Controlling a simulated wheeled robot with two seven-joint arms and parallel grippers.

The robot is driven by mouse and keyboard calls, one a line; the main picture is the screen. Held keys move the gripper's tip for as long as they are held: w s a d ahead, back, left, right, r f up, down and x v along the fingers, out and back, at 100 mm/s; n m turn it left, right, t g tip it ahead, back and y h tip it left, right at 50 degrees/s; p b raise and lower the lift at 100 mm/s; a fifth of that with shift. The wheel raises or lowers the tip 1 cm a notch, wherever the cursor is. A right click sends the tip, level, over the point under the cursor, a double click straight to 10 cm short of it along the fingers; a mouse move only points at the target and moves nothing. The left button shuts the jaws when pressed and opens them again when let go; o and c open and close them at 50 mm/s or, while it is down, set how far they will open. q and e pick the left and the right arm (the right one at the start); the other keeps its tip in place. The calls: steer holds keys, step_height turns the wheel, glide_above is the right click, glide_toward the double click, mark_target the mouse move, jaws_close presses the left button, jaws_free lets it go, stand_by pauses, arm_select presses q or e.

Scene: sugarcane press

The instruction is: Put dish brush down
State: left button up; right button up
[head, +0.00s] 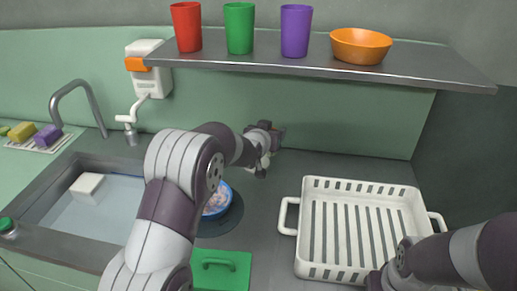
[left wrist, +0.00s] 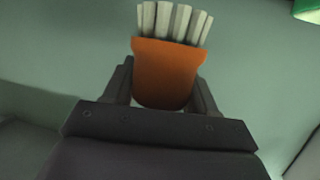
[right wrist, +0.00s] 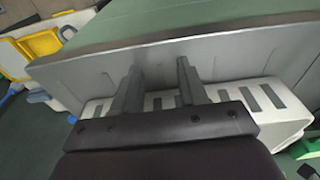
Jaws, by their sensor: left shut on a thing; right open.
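The dish brush (left wrist: 165,70) has an orange body and pale bristles. In the left wrist view my left gripper (left wrist: 163,95) is shut on its orange body, with the bristles pointing away from the wrist. In the head view my left gripper (head: 262,150) is over the back of the counter near the wall; my arm and gripper hide most of the brush there. In the head view the right arm is at the lower right.
A white dish rack (head: 312,235) stands on the counter at right. A blue bowl (head: 228,205) and green item (head: 222,268) lie near my left arm. The sink (head: 60,215) is at left. A shelf (head: 330,69) with cups and an orange bowl (head: 360,45) hangs above.

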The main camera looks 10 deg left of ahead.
steer(key=shift+r+p, duration=0.3)
steer(key=shift+r, duration=0.15)
arm_select(q)
steer(key=w+a+f, duration=0.3)
steer(key=a, duration=0.1)
steer(key=shift+w+a+f, duration=0.25)
steer(key=shift+w+f, duration=0.1)
step_height(320, 180, down, 4)
steer(key=shift+s+r, duration=0.1)
steer(key=shift+r, duration=0.05)
arm_select(e)
steer(key=shift+f, duration=0.25)
arm_select(q)
steer(key=shift+b, duration=0.3)
steer(key=shift+f, duration=0.2)
arm_select(e)
steer(key=shift+f, duration=0.15)
arm_select(q)
steer(key=o, duration=1.1)
steer(key=shift+c, duration=0.2)
steer(key=shift+r, duration=0.1)
